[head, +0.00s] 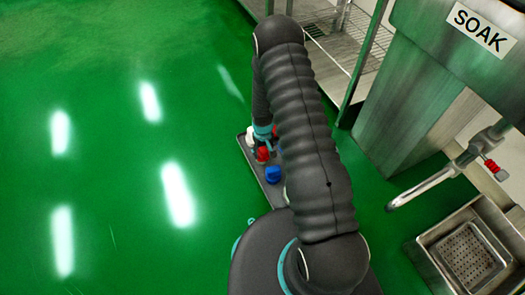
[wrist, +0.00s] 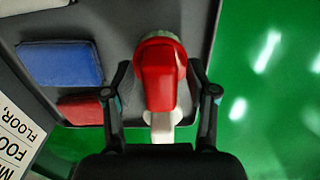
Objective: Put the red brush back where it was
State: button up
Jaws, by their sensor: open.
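A red piece (wrist: 160,78) with a rounded pale rim at its far end and a white part below it stands between my gripper's fingers in the wrist view. A flat red block (wrist: 82,110) lies to its left, partly hidden by the left finger. I cannot tell which of the two is the red brush. My gripper (wrist: 160,84) is open, with one finger on each side of the red piece; contact is not clear. In the head view, my gripper (head: 264,133) is mostly hidden behind my arm, above a small red thing (head: 262,154).
A dark tray (wrist: 105,18) bears these things and a blue block (wrist: 60,63). A lettered card (wrist: 15,140) is at left. In the head view, a blue thing (head: 272,175) is on the tray. A metal rack, SOAK station and sink stand right. Green floor is clear left.

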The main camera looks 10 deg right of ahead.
jog(key=s+r+m+t, duration=0.1)
jog(key=s+r, duration=0.2)
jog(key=r, duration=1.7)
jog(key=s+r+t, duration=0.2)
jog(key=s+r, duration=0.1)
jog(key=r, duration=1.7)
jog(key=s+r+t, duration=0.1)
jog(key=s+r, duration=0.6)
jog(key=s, duration=0.3)
jog(key=s+r+m+t, duration=0.1)
jog(key=s+r, duration=0.6)
jog(key=s, duration=0.4)
jog(key=shift+a+t+p, duration=0.15)
jog(key=shift+t+p, duration=0.15)
jog(key=shift+p, duration=0.1)
